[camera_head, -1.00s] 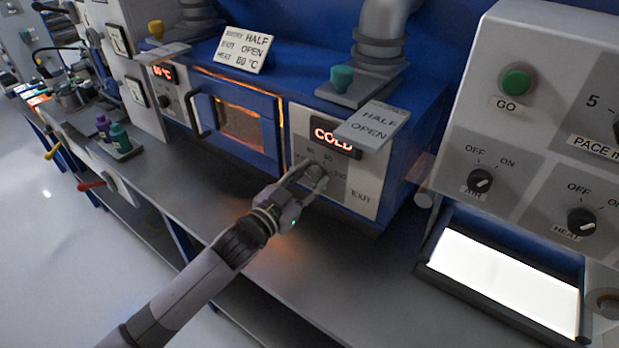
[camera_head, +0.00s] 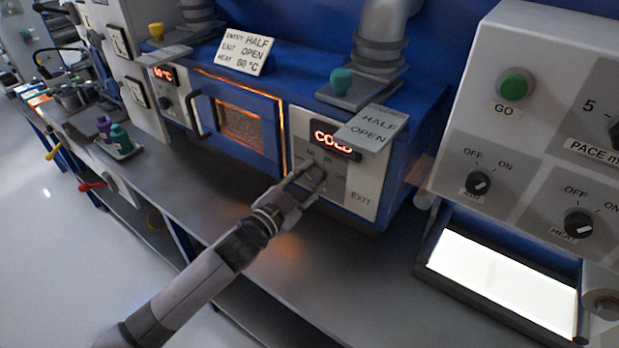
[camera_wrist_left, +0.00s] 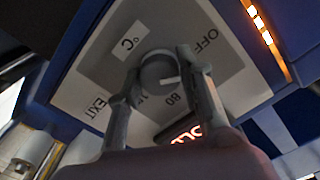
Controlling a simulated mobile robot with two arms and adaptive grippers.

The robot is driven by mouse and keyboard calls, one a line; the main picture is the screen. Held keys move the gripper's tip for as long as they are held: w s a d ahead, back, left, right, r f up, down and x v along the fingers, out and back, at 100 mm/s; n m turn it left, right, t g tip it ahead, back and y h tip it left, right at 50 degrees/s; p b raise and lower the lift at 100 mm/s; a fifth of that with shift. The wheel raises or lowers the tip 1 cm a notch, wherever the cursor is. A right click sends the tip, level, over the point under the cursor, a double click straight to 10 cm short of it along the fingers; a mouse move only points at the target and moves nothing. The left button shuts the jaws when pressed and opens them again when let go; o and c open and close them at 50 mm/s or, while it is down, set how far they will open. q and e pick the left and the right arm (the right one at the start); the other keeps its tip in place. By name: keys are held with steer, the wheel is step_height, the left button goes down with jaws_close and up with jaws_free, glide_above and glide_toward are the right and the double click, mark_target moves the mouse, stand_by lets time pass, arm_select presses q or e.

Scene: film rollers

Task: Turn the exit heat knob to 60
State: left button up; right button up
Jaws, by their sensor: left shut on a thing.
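The exit heat knob (camera_head: 316,173) is a dark round dial on the grey panel marked EXIT (camera_head: 361,198), below the lit display reading COLD (camera_head: 332,140). My left gripper (camera_head: 308,175) is shut on the knob, one finger on each side. In the left wrist view the knob (camera_wrist_left: 158,73) sits between the fingers of the left gripper (camera_wrist_left: 160,78). Its white pointer line is turned toward the finger on the right, between the OFF and 80 marks. That finger hides part of the scale, so the exact setting cannot be read. My right gripper is not in view.
A card on top (camera_head: 243,52) reads half, open, 60 °C. A tag reading HALF OPEN (camera_head: 370,124) juts over the display's right side. The oven window (camera_head: 240,124) is left of the panel; a control box (camera_head: 540,120) stands right. The bench front is clear.

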arm_select(q)
steer(key=m+p, duration=0.1)
steer(key=m, duration=0.5)
stand_by(0.6)
steer(key=o, duration=1.2)
steer(key=shift+c, duration=0.2)
steer(key=shift+s+a, duration=0.1)
steer(key=v, duration=1.1)
steer(key=shift+s+a, duration=0.2)
steer(key=shift+s, duration=0.15)
